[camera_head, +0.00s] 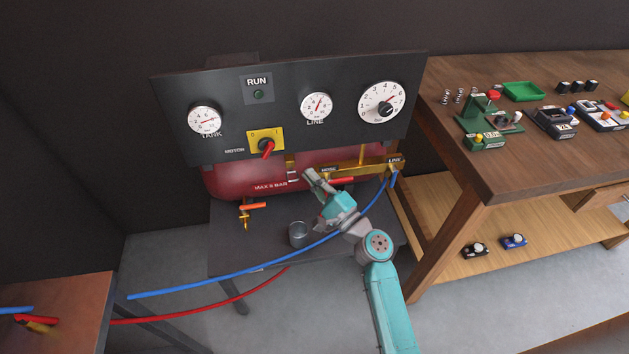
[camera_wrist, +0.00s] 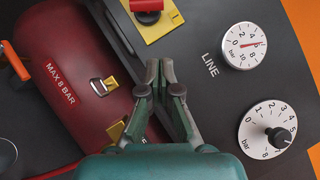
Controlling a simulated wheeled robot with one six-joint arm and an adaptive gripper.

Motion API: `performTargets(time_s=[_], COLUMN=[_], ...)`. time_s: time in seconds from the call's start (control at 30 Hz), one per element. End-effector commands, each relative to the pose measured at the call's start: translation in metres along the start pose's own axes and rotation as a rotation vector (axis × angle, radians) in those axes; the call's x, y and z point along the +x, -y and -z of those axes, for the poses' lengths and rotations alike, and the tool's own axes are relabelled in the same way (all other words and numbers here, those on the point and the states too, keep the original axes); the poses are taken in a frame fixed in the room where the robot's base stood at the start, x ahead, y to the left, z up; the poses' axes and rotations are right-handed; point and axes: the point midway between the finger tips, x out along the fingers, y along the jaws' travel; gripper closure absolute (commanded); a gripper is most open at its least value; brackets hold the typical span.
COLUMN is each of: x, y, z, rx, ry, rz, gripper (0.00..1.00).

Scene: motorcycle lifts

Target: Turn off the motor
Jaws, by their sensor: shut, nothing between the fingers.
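The MOTOR switch is a red rotary handle (camera_head: 267,148) on a yellow plate (camera_head: 277,134) marked 0 and 1, on the black panel (camera_head: 330,135). The handle sits tilted, its lower end to the lower left and its upper end towards the 1. In the wrist view the red handle (camera_wrist: 148,14) and yellow plate (camera_wrist: 157,28) show at the top, partly cut off. My gripper (camera_head: 309,174) is shut and empty, below and right of the switch, apart from it. It also shows in the wrist view (camera_wrist: 160,66), with its fingertips below the plate.
The green RUN lamp (camera_head: 258,94) is above the switch. TANK (camera_head: 204,120) and LINE (camera_head: 316,105) gauges and a knobbed dial (camera_head: 382,103) flank it. A red tank (camera_head: 235,178), brass pipe (camera_head: 365,164) and metal cup (camera_head: 299,234) lie below. A wooden bench (camera_head: 520,170) stands right.

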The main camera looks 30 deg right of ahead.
Motion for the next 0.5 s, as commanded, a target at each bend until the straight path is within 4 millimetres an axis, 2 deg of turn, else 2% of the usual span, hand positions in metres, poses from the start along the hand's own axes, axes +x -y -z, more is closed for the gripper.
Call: performTargets(time_s=[0.03, 0.3, 0.5], x=[0.011, 0.061, 0.08], y=[0.0, 0.0, -0.001], z=[-0.001, -0.001, -0.02], rx=[-0.002, -0.001, -0.001], ry=[0.004, 0.003, 0.002], rz=[0.0, 0.0, -0.001], gripper=[1.0, 1.0, 1.0])
